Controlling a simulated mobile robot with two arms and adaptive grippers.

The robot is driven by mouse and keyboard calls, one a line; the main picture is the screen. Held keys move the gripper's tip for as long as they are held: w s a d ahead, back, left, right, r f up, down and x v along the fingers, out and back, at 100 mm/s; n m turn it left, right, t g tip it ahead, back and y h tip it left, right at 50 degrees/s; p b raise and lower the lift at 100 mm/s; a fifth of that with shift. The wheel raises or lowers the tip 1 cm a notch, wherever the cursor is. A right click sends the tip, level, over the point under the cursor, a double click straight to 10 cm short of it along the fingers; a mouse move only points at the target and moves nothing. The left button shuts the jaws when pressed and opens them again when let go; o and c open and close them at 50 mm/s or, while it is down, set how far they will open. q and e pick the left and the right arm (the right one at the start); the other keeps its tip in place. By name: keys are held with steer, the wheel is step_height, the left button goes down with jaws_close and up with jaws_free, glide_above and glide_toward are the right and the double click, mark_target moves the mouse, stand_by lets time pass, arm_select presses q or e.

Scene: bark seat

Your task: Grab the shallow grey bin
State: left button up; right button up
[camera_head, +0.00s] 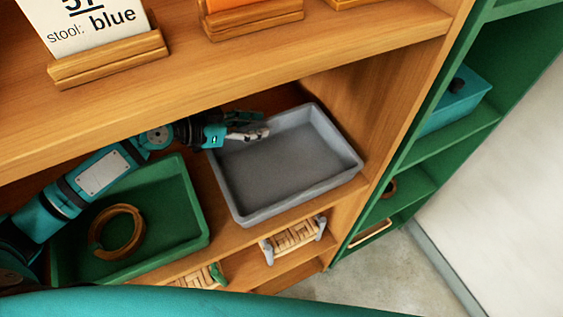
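The shallow grey bin (285,165) sits empty on a wooden shelf, right of centre, turned at an angle. My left arm reaches in from the left, across the green tray. My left gripper (256,131) is at the bin's back left corner, with its fingers over or against the rim there. The fingers are small and seen from the side, so I cannot tell whether they are open or closed on the rim. My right gripper is not in view.
A green tray (188,205) holding a wooden ring (101,231) stands left of the bin. The upper shelf board (250,62) overhangs the space. Small woven stools (294,237) sit below. A green shelf unit with a teal box (455,103) stands at the right.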

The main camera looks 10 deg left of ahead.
arm_select(q)
jaws_close()
